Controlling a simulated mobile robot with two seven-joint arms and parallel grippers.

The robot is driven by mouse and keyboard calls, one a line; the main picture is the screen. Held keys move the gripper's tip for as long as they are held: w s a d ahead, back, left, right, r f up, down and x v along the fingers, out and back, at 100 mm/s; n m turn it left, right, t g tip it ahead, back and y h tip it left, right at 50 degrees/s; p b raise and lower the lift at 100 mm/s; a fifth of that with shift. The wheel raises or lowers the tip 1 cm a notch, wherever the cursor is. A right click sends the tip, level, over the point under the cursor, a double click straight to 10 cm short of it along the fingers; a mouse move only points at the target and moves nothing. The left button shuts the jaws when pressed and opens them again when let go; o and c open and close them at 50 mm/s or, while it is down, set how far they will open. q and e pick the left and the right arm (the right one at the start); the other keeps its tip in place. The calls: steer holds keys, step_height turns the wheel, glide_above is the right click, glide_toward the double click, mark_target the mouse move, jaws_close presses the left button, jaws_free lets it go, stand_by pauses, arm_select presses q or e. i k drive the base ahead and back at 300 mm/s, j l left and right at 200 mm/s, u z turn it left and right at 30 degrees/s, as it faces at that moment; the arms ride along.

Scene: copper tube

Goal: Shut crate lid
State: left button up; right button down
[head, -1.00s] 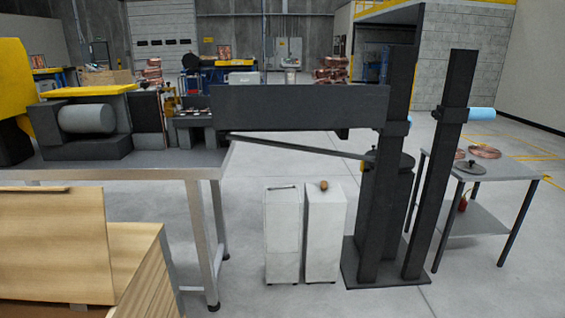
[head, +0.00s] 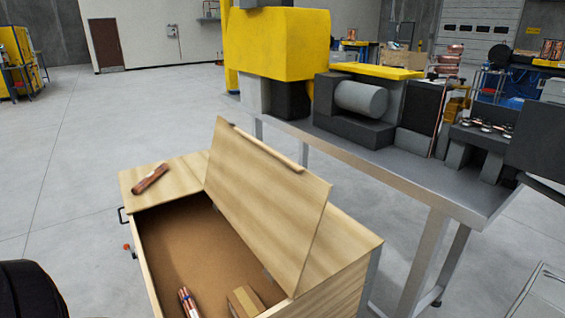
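The wooden crate (head: 150,268) stands in the lower middle of the head view, its near end cut off by the bottom edge. Its hinged lid (head: 262,205) is open, standing up steeply and tilted along the right side of the opening. A thin strip runs along the lid's upper edge. Inside, on the brown floor, a bundle of copper tubes (head: 188,302) and a small cardboard box (head: 244,301) lie at the near end. Neither of my grippers is in view. A dark rounded shape at the lower left corner may be part of my arm.
A reddish copper bundle (head: 150,179) lies on the crate's far-left top ledge. A black handle (head: 122,215) and a red knob (head: 127,247) are on its left side. A metal workbench (head: 400,170) with yellow and grey machinery stands close behind the lid. Floor at left is clear.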

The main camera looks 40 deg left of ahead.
mark_target(277, 206)
steer(key=i+u, duration=0.15)
steer(key=u, duration=0.25)
steer(key=i+l+u, duration=0.15)
steer(key=u, duration=0.25)
steer(key=i+l+u, duration=0.15)
steer(key=u, duration=0.3)
